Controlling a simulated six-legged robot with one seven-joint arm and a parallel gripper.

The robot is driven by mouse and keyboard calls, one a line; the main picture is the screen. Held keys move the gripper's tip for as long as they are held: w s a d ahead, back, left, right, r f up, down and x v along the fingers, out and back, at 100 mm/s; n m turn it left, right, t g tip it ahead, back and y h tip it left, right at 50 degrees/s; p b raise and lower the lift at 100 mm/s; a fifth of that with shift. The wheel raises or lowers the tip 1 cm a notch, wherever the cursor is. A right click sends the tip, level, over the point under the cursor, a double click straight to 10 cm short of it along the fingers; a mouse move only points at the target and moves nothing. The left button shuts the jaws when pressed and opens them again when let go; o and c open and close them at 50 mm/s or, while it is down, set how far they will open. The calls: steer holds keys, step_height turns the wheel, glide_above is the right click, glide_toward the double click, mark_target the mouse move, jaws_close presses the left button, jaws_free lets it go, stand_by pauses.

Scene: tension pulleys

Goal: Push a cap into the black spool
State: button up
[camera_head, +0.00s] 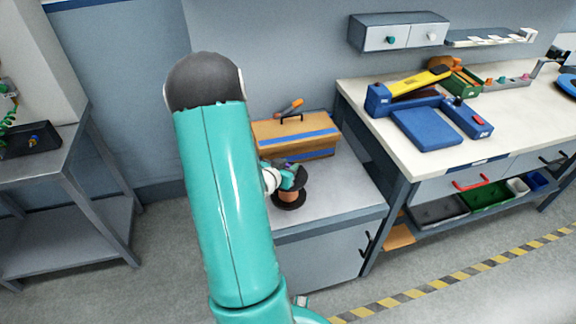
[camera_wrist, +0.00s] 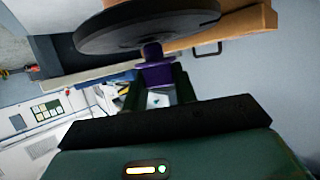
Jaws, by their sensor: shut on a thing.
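The black spool (camera_head: 288,198) stands upright on the low grey cabinet, with a copper-brown winding between its flanges. In the wrist view its flange (camera_wrist: 120,32) fills the top as a large dark disc. My gripper (camera_head: 288,172) is at the spool's upper part in the head view. In the wrist view my gripper (camera_wrist: 158,88) is shut on a purple cap (camera_wrist: 156,70). The cap's narrow end reaches the edge of the flange in the picture; whether it touches or sits in the spool's hole cannot be told. My arm and gripper hide part of the spool.
A wooden toolbox (camera_head: 297,150) with blue stripes and a handle stands right behind the spool. The grey cabinet top (camera_head: 345,192) is clear to the right. A workbench (camera_head: 440,165) with blue fixtures stands at right, a metal table (camera_head: 50,165) at left.

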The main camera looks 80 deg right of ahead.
steer(key=shift+f, duration=1)
steer(key=o, duration=1.1)
steer(key=shift+f, duration=0.1)
